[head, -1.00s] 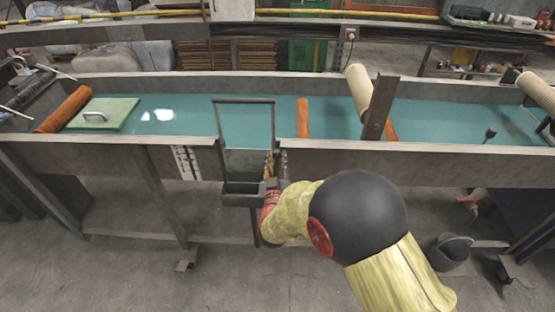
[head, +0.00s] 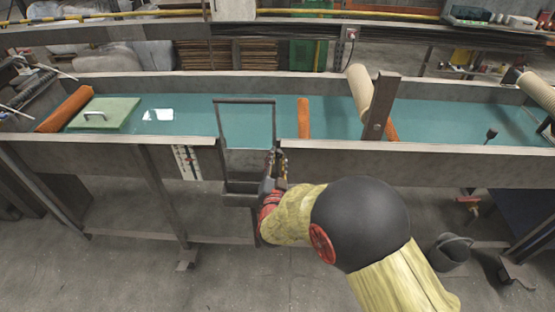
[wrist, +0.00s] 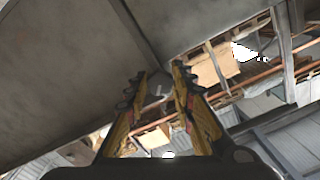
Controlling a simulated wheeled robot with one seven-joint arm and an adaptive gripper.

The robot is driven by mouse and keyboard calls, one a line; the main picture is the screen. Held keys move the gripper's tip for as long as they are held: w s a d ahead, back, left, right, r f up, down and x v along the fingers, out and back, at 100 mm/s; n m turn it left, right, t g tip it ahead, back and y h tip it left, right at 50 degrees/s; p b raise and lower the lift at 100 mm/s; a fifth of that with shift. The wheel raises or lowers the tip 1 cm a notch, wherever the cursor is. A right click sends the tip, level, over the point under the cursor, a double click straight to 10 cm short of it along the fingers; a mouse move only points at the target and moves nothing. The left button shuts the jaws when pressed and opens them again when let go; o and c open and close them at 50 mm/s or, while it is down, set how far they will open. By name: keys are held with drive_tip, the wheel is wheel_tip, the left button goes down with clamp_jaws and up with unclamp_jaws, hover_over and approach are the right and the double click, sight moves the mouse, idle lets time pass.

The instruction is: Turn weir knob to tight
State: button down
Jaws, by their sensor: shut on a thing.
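The weir is a dark metal frame (head: 245,101) at the gap in the near wall of the water channel, with a dark box (head: 238,187) below it. My gripper (head: 277,160) is upright just right of the box, against the near wall. In the wrist view my gripper (wrist: 159,78) has its yellow-and-black fingers closed in, with a gap between them. A small grey piece (wrist: 158,90) shows in that gap, likely the weir knob. Most of it is hidden by the fingers, and its tight or loose setting cannot be read.
The channel's near wall (head: 400,163) runs across the view close to my gripper. A green lid (head: 105,115) with a handle lies in the channel at left. An upright post (head: 381,108) stands right of the weir. A bucket (head: 453,250) is on the floor at right.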

drive_tip(key=shift+m, duration=1.9)
drive_tip(key=c, duration=1.6)
unclamp_jaws()
drive_tip(key=shift+o, duration=0.5)
drive_tip(key=s, duration=1.2)
drive_tip(key=shift+a, duration=0.25)
